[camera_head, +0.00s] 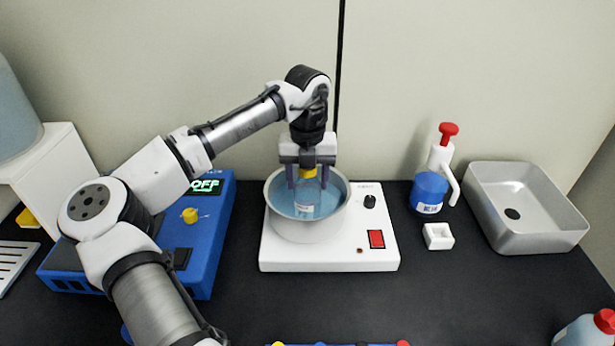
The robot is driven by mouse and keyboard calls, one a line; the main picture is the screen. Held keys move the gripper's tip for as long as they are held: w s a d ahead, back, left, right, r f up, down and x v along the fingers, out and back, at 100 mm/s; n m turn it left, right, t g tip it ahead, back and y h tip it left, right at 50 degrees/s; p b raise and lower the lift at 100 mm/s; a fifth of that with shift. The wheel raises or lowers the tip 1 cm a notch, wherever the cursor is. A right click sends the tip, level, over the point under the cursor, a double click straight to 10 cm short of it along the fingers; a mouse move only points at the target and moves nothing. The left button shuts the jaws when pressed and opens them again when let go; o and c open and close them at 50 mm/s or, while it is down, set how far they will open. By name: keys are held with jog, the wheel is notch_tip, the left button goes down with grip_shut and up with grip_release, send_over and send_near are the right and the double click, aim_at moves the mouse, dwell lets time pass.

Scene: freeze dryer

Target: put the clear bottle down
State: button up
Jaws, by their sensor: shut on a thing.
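The clear bottle (305,196) has a yellow cap and a white label. It is upright inside the round bowl (281,222) of blue liquid, which sits on a white base unit. My gripper (308,178) points straight down over the bowl and is shut on the bottle near its cap. The bottle's lower part is within the bowl. I cannot tell whether it touches the bowl's bottom.
The white base (330,262) has a black knob and a red switch. A blue device (207,236) reading OFF stands left, beneath my arm. A blue-and-white bottle with red top (430,186), a small white block (438,236) and a grey sink (540,225) stand right. The front right table is mostly clear.

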jog(key=shift+f, duration=0.1)
jog(key=o, duration=1.4)
notch_tip(320, 180, up, 12)
jog(key=shift+r+b, duration=0.15)
jog(key=shift+b, duration=0.3)
